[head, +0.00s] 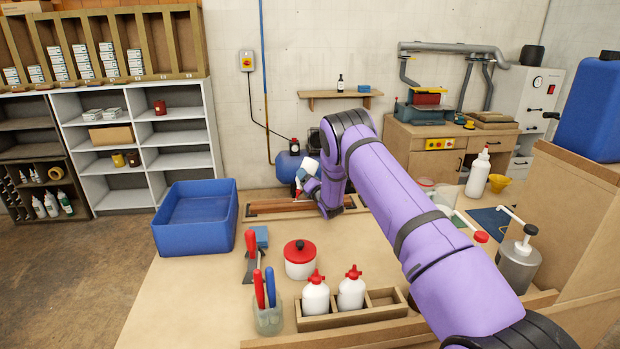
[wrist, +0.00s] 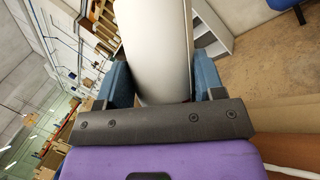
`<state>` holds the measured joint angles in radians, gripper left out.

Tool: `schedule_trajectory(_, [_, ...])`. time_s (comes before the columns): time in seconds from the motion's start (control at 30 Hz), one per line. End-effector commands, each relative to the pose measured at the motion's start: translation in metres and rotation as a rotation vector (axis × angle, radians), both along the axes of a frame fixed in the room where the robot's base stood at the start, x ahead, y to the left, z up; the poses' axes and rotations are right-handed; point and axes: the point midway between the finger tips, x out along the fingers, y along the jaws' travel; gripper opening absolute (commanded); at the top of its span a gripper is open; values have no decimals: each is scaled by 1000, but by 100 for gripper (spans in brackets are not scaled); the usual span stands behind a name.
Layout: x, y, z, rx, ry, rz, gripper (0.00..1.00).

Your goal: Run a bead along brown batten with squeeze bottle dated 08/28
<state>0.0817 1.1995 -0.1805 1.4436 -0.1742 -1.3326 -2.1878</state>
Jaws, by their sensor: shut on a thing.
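My gripper (head: 311,184) is at the far side of the bench, partly hidden behind my purple arm. In the wrist view my gripper (wrist: 163,82) is shut on a white squeeze bottle (wrist: 158,45), with one blue-grey finger on each side. The held bottle (head: 308,166) looks tilted in the head view, with a red part low at its left. No date shows on it. The brown batten (head: 275,208) lies in a long shallow wooden frame just below and left of my gripper.
Two white bottles with red caps (head: 315,296) (head: 351,289) stand in a wooden rack (head: 378,312) at the front. A blue bin (head: 196,228), a red-lidded pot (head: 300,262) and a cup of tools (head: 268,316) are nearby.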

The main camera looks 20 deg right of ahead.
Motion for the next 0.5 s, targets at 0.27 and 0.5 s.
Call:
schedule_trajectory(0.27, [1,4,0,0,-1,1,3])
schedule_trajectory(0.5, [4,13,0,0,-1,1,3])
